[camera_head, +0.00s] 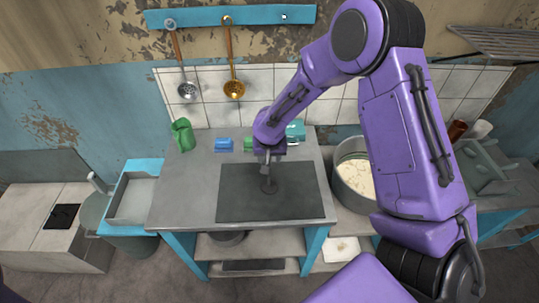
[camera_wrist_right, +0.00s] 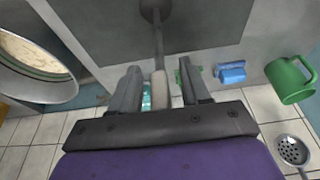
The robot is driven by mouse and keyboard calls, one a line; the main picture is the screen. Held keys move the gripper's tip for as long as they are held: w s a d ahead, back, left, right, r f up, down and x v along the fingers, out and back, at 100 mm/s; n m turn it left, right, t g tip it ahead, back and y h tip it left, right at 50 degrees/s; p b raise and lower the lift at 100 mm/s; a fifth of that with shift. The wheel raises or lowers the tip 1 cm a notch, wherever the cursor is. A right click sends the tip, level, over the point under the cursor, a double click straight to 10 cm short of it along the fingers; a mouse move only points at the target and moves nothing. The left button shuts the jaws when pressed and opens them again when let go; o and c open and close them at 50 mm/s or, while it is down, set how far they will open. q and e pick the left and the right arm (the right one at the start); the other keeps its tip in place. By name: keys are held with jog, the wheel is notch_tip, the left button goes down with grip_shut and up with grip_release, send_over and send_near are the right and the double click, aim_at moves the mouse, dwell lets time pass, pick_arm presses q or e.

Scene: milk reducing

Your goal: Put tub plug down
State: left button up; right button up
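The tub plug (camera_head: 268,186) shows in the head view as a dark round disc with an upright handle, on or just above a dark rectangular panel (camera_head: 235,200) in the grey worktop. In the right wrist view its disc (camera_wrist_right: 156,10) is at the top edge, with the handle (camera_wrist_right: 159,45) running down between my fingers. My right gripper (camera_head: 268,154) is above the panel. In the wrist view its fingers (camera_wrist_right: 159,88) stand apart either side of the handle, with gaps on both sides. I cannot tell whether the disc touches the panel. My left gripper is out of view.
A green mug (camera_head: 182,136), a blue block (camera_head: 223,144) and a teal item (camera_head: 296,130) stand along the worktop's back. A large pot (camera_head: 353,197) with pale contents stands right. A grey tray (camera_head: 132,203) is left. Ladles (camera_head: 187,90) hang on the wall.

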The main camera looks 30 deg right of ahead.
jog(key=shift+r, duration=0.3)
jog(key=b+v, duration=0.2)
jog(key=v, duration=0.9)
jog(key=s+a+f+y, duration=0.1)
jog(key=s+a+f, duration=0.1)
jog(key=s+f, duration=0.35)
jog(key=s+a+f+y, duration=0.1)
jog(key=s+a+f, duration=0.15)
jog(key=f, duration=0.65)
jog(key=s+a+f+y, duration=0.1)
jog(key=s+a+f, duration=0.2)
jog(key=f, duration=0.4)
jog(key=s+d+f+h, duration=0.2)
jog(key=s+d+f, duration=0.1)
jog(key=s, duration=0.5)
jog(key=s+d+f+h, duration=0.2)
jog(key=s+d+f, duration=0.1)
jog(key=s, duration=0.5)
jog(key=shift+s+d+f+h, duration=0.35)
jog(key=shift+d+h, duration=0.05)
jog(key=shift+d, duration=0.2)
